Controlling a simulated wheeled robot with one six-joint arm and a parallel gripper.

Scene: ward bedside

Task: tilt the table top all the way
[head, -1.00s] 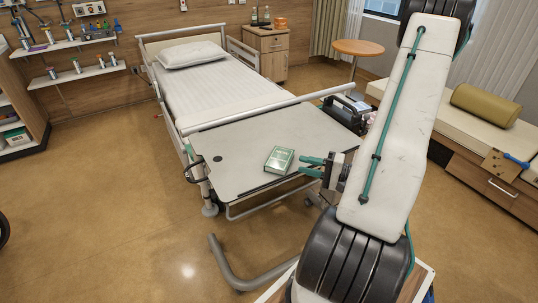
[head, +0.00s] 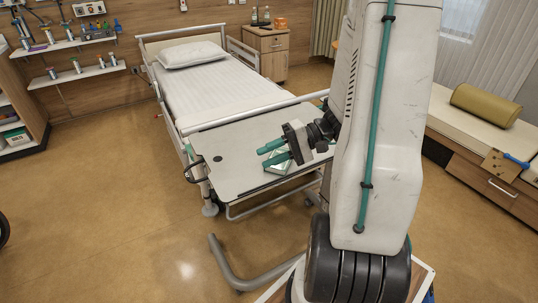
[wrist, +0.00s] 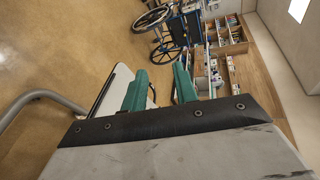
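The grey table top (head: 235,175) of the overbed table stands across the foot of the bed in the head view. It looks flat, with a small dark round spot near its left side. A dark looped handle (head: 193,173) sits at its left edge. My gripper (head: 264,158) has two green fingers, apart and with nothing between them. It is above the right half of the table top, pointing left. The fingers also show apart in the wrist view (wrist: 160,75), beside a pale panel edge (wrist: 113,90).
The bed (head: 210,85) lies behind the table. The table's curved grey foot (head: 228,265) reaches over the floor in front. A couch (head: 480,125) with a bolster is at the right. A wheelchair (wrist: 180,30) shows in the wrist view.

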